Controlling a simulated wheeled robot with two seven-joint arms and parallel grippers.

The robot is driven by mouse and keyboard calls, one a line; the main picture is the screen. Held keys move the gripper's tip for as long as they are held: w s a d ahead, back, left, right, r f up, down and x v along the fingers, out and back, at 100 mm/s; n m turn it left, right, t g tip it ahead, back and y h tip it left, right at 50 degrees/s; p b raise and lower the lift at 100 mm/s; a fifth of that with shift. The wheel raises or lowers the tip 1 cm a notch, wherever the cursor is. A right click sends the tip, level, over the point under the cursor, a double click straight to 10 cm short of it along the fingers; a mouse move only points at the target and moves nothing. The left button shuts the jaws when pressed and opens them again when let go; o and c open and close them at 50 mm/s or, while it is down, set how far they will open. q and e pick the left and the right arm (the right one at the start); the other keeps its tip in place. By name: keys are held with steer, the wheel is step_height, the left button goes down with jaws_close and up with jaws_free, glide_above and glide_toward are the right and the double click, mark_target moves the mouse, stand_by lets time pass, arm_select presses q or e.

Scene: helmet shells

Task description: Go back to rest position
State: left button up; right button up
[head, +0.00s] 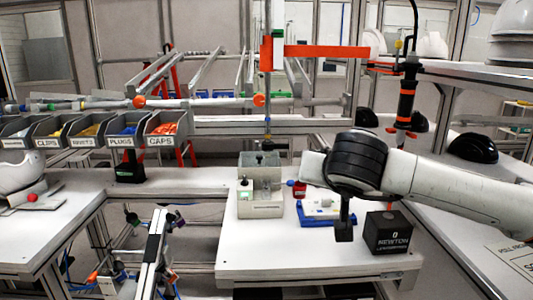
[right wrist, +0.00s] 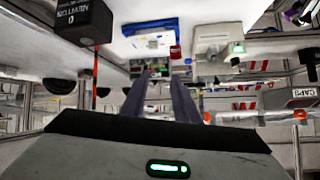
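My right gripper (head: 343,228) hangs fingers-down from the right arm, above the white worktable (head: 300,262). It is left of the black NEWTON box (head: 388,232) and near the blue-and-white fixture (head: 326,210). In the right wrist view, its two dark fingers (right wrist: 160,100) stand apart with nothing visible between them. That view also shows the NEWTON box (right wrist: 82,22) and the fixture (right wrist: 150,38). My left gripper cannot be made out in either view.
A grey-white device (head: 260,198) with a green light stands left of the fixture, with a small red item (head: 299,189) between. Labelled bins (head: 165,128) line the back left. White shells stand at the far left (head: 18,172) and upper right (head: 512,20). Black shells (head: 472,148) are at right.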

steer(key=s+a+f+m+g+y+b, duration=0.25)
steer(key=s+a+f+g+y, duration=0.6)
steer(key=s+a+f, duration=0.7)
steer(key=s+a+r+m+g+y+b, duration=0.1)
steer(key=s+a+m+g+y, duration=0.2)
steer(key=s+a+m+y, duration=0.7)
steer(key=w+d+m+t+y+b, duration=0.1)
steer(key=w+d+m+t+b, duration=0.4)
steer(key=m+t, duration=1.2)
steer(key=w+d+f+m+h+p, duration=0.1)
steer(key=w+d+f+m+h, duration=0.15)
steer(key=d+f+m, duration=0.45)
steer(key=w+d+f+m+h+p, duration=0.1)
steer(key=w+d+f+m+h, duration=0.2)
steer(key=m, duration=0.9)
steer(key=s+d+f+m+g+h+b, duration=0.1)
steer(key=s+d+f+m+h, duration=0.3)
steer(key=f, duration=0.4)
steer(key=s+d+f+m+g+h+b, duration=0.1)
steer(key=s+d+f+m+g+h, duration=0.1)
steer(key=d+f+m+h, duration=0.5)
steer(key=s+d+f+m+g+y, duration=0.1)
steer(key=s+f+m+g, duration=0.4)
steer(key=s+f, duration=0.8)
step_height(320, 180, down, 2)
steer(key=shift+s+d+f+m, duration=0.2)
steer(key=shift+d+m, duration=0.4)
steer(key=shift+m, duration=0.25)
